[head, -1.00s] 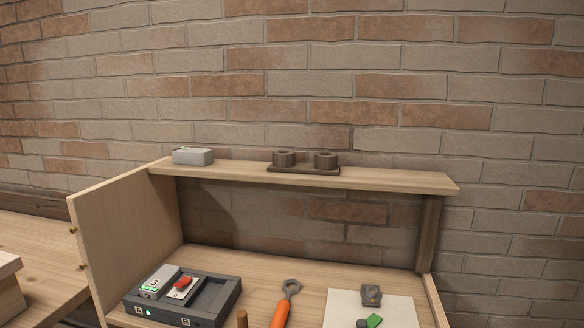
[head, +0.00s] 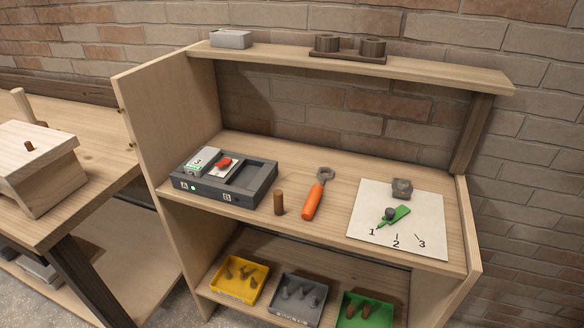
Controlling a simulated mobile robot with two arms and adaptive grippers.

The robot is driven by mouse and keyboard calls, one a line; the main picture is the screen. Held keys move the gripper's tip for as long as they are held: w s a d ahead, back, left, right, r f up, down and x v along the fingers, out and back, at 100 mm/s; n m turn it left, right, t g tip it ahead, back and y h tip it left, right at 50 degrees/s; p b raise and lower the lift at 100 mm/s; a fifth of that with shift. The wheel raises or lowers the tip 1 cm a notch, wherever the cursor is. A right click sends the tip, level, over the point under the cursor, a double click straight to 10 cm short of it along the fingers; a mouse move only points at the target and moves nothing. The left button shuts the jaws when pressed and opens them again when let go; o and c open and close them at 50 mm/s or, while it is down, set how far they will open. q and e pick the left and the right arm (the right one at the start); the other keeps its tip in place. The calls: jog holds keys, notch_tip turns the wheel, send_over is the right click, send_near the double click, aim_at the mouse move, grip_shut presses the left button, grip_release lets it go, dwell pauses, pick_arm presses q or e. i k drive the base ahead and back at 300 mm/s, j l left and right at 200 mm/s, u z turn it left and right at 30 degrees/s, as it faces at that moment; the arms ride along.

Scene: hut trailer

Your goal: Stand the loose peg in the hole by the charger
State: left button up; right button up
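The dark grey charger (head: 262,187), with bays marked A and B, sits on the middle shelf. A brown wooden peg (head: 279,203) stands upright just to the right of it, near the shelf's front edge. I cannot tell whether it stands in a hole or on the surface. No empty hole shows by the charger. Neither of my grippers is in view.
An orange-handled wrench (head: 313,199) lies right of the upright peg. A white dial board (head: 420,223) with a green pointer (head: 396,216) is further right. Yellow (head: 226,296), grey (head: 304,320) and green (head: 346,318) bins sit below. The top shelf (head: 430,72) overhangs.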

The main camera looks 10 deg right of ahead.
aim_at(371, 50)
jog(key=j+z, duration=0.4)
jog(key=i+j+z, duration=0.1)
jog(key=z, duration=0.3)
jog(key=j, duration=0.1)
